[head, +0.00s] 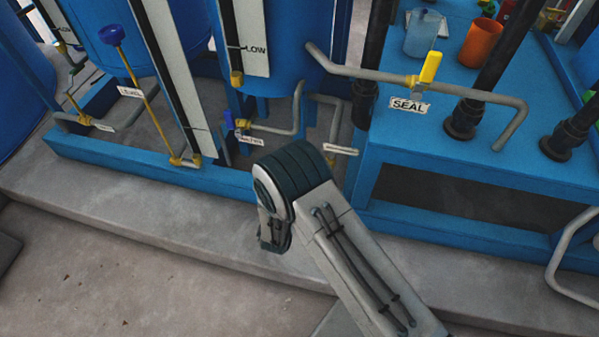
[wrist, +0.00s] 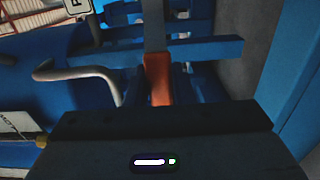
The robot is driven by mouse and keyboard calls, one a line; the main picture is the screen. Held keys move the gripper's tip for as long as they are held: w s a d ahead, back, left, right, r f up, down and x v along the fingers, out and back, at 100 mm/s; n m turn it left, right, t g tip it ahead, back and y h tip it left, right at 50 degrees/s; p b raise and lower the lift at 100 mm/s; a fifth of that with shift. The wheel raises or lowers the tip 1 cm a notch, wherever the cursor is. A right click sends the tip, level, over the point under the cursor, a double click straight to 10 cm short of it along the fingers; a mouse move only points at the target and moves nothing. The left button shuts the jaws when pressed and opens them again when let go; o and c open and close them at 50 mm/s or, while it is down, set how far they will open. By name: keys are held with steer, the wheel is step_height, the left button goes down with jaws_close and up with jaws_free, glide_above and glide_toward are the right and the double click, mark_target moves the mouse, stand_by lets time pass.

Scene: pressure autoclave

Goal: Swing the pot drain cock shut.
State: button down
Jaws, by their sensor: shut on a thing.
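In the wrist view, an orange lever handle (wrist: 158,80) with a flat grey shank (wrist: 153,25) points down the picture toward my gripper. I take it for the pot drain cock's handle, though no full label confirms this. My gripper (wrist: 159,97) is shut on the orange handle's near end, with dark fingers on either side. The cock's body is out of sight. In the head view, my arm reaches to the foot of the blue frame and hides my gripper and the orange handle.
Blue frame beams (wrist: 205,50) and a bent grey pipe (wrist: 75,73) lie close around the handle. In the head view, a yellow lever (head: 430,67) stands above a SEAL tag (head: 409,105). A blue-handled cock (head: 229,121) sits below the tank.

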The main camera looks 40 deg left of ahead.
steer(key=shift+s+r, duration=0.1)
steer(key=c, duration=1.2)
jaws_free()
steer(key=shift+c, duration=0.2)
steer(key=p+v, duration=0.2)
steer(key=v, duration=1.2)
steer(key=shift+p, duration=0.35)
